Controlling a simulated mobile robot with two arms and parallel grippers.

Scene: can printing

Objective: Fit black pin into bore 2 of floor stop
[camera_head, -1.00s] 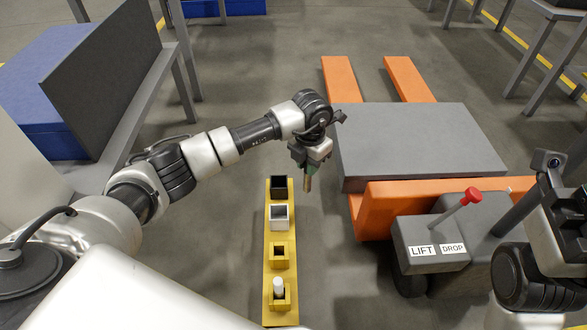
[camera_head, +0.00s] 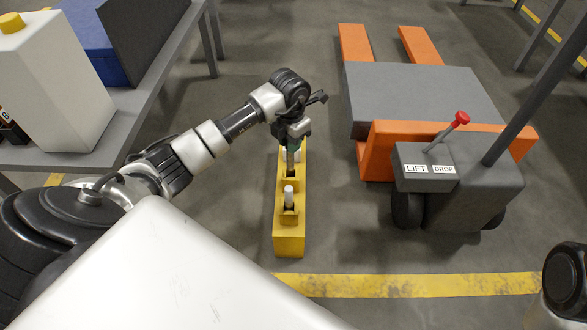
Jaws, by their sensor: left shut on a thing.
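The floor stop (camera_head: 289,240) is a yellow bar on the floor in front of me, with a row of box-shaped bores on top. Its nearest bore holds an upright pale pin (camera_head: 289,196). The bore just beyond it (camera_head: 289,182) lies under my left gripper (camera_head: 292,148). My left gripper points down over the bar and is shut on a slim upright thing, likely the black pin. Its colour and lower end are too small to tell, and I cannot tell whether it touches the bore. The far bores are mostly hidden. My right gripper is out of view.
An orange pallet truck (camera_head: 374,150) with a grey load (camera_head: 425,95) and a red-knobbed lever (camera_head: 462,118) stands right of the bar. A grey table (camera_head: 130,130) with a white box is at left. A yellow floor line (camera_head: 400,285) crosses in front; floor between is clear.

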